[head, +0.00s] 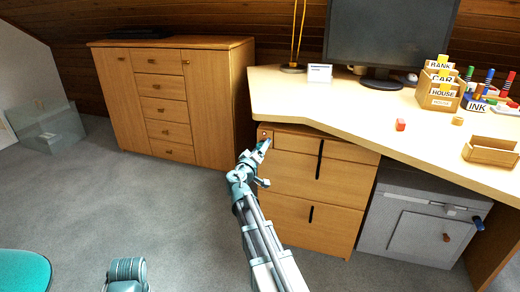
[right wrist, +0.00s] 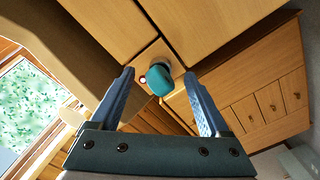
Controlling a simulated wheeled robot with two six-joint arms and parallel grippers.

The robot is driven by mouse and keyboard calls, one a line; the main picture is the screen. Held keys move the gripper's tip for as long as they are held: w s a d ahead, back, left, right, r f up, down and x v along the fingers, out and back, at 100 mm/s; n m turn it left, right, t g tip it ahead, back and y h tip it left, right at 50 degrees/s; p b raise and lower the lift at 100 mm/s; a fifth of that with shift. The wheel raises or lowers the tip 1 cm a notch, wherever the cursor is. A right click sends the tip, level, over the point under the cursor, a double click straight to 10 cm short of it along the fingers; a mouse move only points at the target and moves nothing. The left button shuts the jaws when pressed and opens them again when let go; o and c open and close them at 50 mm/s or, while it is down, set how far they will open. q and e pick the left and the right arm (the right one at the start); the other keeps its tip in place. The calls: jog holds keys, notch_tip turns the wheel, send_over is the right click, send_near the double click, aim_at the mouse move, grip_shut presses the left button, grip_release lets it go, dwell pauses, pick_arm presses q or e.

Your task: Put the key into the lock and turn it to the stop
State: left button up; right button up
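The teal key (right wrist: 159,80) stands at the lock on the small upper corner panel of the wooden drawer cabinet (head: 290,180), with its rounded bow toward my right wrist camera. Its shaft and the keyhole are mostly hidden behind the bow, so I cannot tell how deep it sits. My right gripper (right wrist: 160,75) is open, one blue finger on each side of the key with clear gaps. In the head view my right gripper (head: 264,145) is at the cabinet's upper left corner and hides the key.
The desk top (head: 340,108) overhangs the cabinet closely. A grey safe-like box (head: 420,222) stands to the right. A wooden sideboard (head: 172,100) stands behind to the left.

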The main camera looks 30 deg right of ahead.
jog(key=v, duration=1.3)
jog(key=shift+s+a, duration=0.25)
jog(key=shift+a, duration=0.1)
jog(key=s+a+f+n+g+y+p, duration=0.2)
jog(key=s+a+f+g+y+p, duration=0.15)
jog(key=s+a, duration=0.5)
jog(key=s+a+f+n+g+y+p, duration=0.1)
jog(key=s+a+f+g+y+p, duration=0.35)
jog(key=a, duration=0.75)
jog(key=s+a+f+n+g+y+p, duration=0.2)
jog(key=s+a+g+y+p, duration=0.15)
jog(key=s+a, duration=0.55)
notch_tip(320, 180, up, 37)
jog(key=w+p, duration=0.1)
jog(key=p, duration=3.6)
jog(key=shift+m+y, duration=0.3)
jog(key=shift+y, duration=0.15)
